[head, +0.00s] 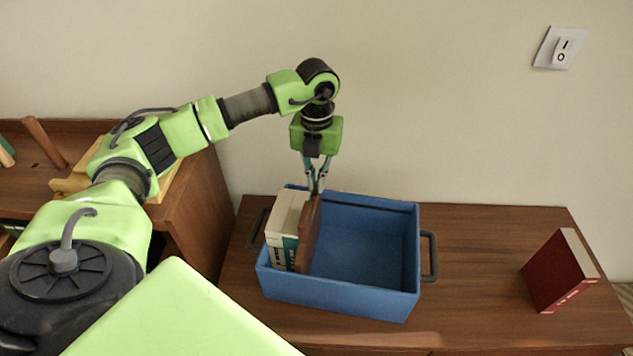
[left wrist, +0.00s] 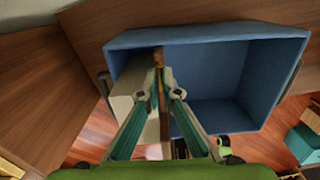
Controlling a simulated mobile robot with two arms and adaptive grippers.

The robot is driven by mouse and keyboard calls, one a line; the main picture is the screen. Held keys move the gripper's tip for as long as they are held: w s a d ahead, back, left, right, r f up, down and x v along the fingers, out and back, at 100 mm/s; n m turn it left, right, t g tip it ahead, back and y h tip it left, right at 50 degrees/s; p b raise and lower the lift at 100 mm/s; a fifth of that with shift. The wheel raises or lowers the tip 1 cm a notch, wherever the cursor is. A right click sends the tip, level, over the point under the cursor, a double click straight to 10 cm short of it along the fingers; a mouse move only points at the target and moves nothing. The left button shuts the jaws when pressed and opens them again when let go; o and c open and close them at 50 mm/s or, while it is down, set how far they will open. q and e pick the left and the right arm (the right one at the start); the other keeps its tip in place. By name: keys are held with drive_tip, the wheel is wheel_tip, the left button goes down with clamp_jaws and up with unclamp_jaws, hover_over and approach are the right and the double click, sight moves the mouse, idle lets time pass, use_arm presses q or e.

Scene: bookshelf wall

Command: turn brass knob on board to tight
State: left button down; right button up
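No brass knob shows clearly in either view. A thin brown slab (head: 309,236), a board or a book, stands slightly tilted inside the blue crate, beside a pale book. My left gripper (head: 316,190) points down over the crate with its fingertips close together at the slab's top edge. In the left wrist view the fingertips (left wrist: 159,78) meet on either side of the brown edge (left wrist: 158,58), so the gripper looks shut on it. The slab's lower part is hidden by the crate wall and the fingers. My right gripper is in neither view.
The blue crate (head: 340,301) has dark side handles and free room on its right. The white and teal book (head: 285,225) is at its left. A red book (head: 560,270) stands on the wooden top (head: 470,290). A switch (head: 559,48) is on the wall.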

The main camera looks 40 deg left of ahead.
sight(316, 185)
use_arm(q)
drive_tip(key=c, duration=2.5)
unclamp_jaws()
drive_tip(key=shift+r, duration=0.1)
drive_tip(key=shift+c, duration=0.2)
wheel_tip(316, 185, up, 12)
